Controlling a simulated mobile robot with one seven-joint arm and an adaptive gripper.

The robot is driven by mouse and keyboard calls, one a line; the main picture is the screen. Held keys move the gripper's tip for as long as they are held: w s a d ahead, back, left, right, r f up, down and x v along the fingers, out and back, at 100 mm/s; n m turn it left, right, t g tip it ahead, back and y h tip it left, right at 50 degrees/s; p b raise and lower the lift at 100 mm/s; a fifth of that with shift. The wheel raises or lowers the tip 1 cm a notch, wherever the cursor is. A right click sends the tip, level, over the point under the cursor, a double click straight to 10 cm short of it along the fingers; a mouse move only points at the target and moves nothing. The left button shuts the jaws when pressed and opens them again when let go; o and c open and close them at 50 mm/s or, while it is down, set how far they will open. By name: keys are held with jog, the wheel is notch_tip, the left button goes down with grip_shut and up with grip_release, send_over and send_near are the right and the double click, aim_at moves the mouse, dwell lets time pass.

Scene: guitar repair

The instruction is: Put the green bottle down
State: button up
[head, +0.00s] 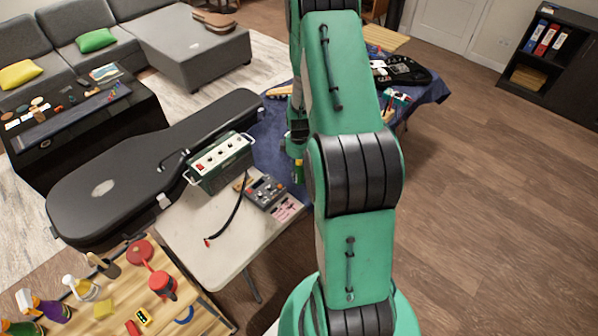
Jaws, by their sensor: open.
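A small green bottle with a yellow part (299,172) shows at the edge of the blue-covered table, just left of my arm's dark joint. My wrist comes down directly above it. My gripper (296,156) is small and mostly hidden by my own arm; it is open, at the top of the bottle. The bottle looks upright. I cannot tell whether the fingers touch it, or see its base clearly.
A green amplifier box (219,162), a grey pedal (266,192) and a black cable (228,215) are left of the bottle. A black guitar case (105,188) lies farther left. A wooden bench (190,290) with several bottles and tools is at the lower left.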

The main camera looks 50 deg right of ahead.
aim_at(299, 161)
notch_tip(299, 161, up, 11)
jog(key=shift+r+p, duration=0.15)
jog(key=shift+p, duration=0.45)
dwell(0.6)
jog(key=shift+a+r, duration=0.1)
jog(key=shift+r, duration=0.1)
jog(key=a+r+m+t+h, duration=0.1)
jog(key=a+r, duration=0.9)
jog(key=r, duration=0.3)
jog(key=a+r+t, duration=0.1)
jog(key=a+r, duration=1)
jog(key=r, duration=0.3)
jog(key=s+a+r+m+t, duration=0.1)
jog(key=s+a+r, duration=0.5)
jog(key=s+a, duration=0.3)
jog(key=s+a+r+t+y, duration=0.1)
jog(key=s+a+r+t, duration=0.1)
jog(key=s+a+r, duration=0.4)
jog(key=s+a, duration=0.3)
jog(key=s, duration=0.1)
jog(key=shift+a+r+m+t, duration=0.15)
jog(key=shift+r+m+t, duration=0.15)
jog(key=shift+m, duration=0.1)
